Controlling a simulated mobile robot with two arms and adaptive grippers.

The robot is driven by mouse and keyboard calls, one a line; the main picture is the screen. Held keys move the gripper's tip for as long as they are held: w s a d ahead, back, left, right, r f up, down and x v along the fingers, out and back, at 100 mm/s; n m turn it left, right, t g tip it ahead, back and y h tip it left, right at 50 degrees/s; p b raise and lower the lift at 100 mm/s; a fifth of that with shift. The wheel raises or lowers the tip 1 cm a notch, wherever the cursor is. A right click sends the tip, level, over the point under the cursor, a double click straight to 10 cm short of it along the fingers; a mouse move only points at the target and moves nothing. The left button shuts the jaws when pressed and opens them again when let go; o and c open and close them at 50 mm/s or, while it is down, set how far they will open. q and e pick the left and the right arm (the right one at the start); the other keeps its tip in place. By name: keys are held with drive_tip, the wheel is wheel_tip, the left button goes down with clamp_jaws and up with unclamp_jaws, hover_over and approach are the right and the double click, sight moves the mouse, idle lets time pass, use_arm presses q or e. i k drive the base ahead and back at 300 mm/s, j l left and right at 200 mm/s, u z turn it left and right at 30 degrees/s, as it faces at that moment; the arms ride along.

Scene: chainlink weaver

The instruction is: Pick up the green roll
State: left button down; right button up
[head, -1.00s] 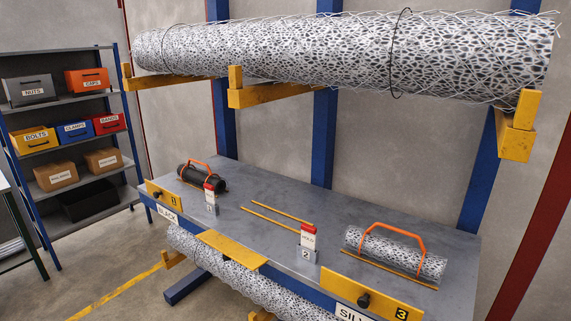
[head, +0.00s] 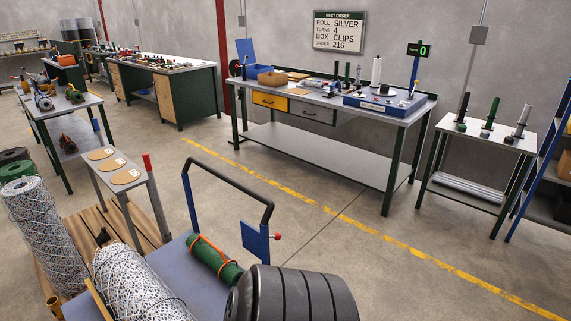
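A green roll (head: 214,260) with an orange carrying handle lies on the blue deck of a cart (head: 186,283) in the lower middle of the head view. It lies at a slant, just inside the cart's dark push bar. Its near right end is partly hidden behind a dark shape at the bottom of the picture. Neither of my grippers shows in the head view.
A large silver mesh roll (head: 135,285) lies left of the green roll. More big rolls stand on a wooden pallet (head: 130,225) at left. A narrow stand (head: 122,177) with round tags is behind. A long workbench (head: 330,160) stands beyond open floor.

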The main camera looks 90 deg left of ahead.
sight(205, 249)
drive_tip(key=u, duration=3.4)
drive_tip(key=i+l, duration=0.15)
drive_tip(key=i+l+u, duration=0.1)
drive_tip(key=u, duration=0.25)
drive_tip(key=l+u, duration=0.65)
drive_tip(key=i+j, duration=0.05)
